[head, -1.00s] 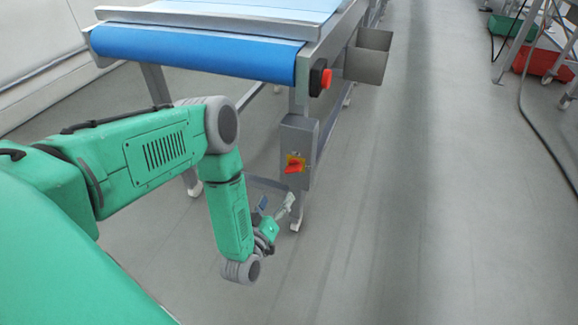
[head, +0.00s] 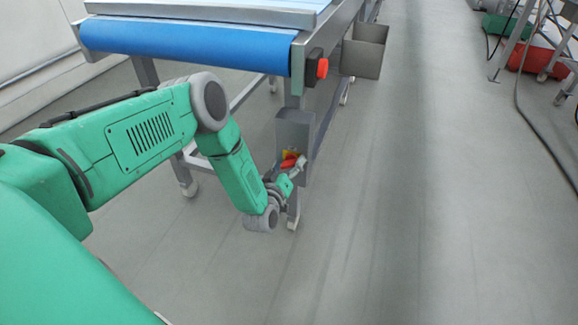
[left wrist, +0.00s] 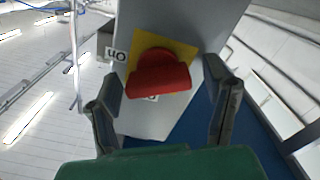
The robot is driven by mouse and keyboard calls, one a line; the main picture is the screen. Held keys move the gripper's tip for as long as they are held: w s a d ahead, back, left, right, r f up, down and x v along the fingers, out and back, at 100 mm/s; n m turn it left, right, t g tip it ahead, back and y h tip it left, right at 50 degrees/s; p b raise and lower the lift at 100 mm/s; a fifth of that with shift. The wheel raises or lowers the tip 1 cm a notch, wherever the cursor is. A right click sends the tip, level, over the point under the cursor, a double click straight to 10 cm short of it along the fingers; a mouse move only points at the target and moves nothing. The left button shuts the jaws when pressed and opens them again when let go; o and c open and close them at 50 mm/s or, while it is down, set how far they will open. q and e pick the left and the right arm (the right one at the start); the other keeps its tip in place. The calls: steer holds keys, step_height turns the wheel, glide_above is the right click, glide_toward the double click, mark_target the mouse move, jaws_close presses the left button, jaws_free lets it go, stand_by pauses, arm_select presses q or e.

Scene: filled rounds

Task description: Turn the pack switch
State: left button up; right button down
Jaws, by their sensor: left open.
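The pack switch is a red rotary knob (left wrist: 158,80) on a yellow plate (left wrist: 172,45), mounted on a grey box (left wrist: 133,14). A label reading "On" (left wrist: 117,55) is beside the plate in the left wrist view; another label is mostly hidden under the knob. In the head view the knob (head: 289,161) sits on the box (head: 293,130) on the conveyor's leg. My left gripper (left wrist: 166,92) is open, with one finger on each side of the knob and visible gaps to it. In the head view the left gripper (head: 285,178) is just below and in front of the switch.
The conveyor with a blue belt (head: 190,45) stands above the box. A red push button (head: 322,68) and a metal bin (head: 362,55) are on its side.

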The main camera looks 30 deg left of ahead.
arm_select(q)
steer(key=shift+w, duration=0.1)
steer(key=c, duration=1.2)
steer(key=shift+o, duration=0.2)
steer(key=shift+a+n, duration=0.1)
steer(key=shift+n, duration=0.2)
steer(key=shift+f+n+b, duration=0.15)
steer(key=shift+n+b, duration=0.5)
steer(key=shift+n, duration=1.95)
steer(key=shift+a, duration=0.1)
steer(key=o, duration=1.2)
steer(key=shift+c, duration=0.2)
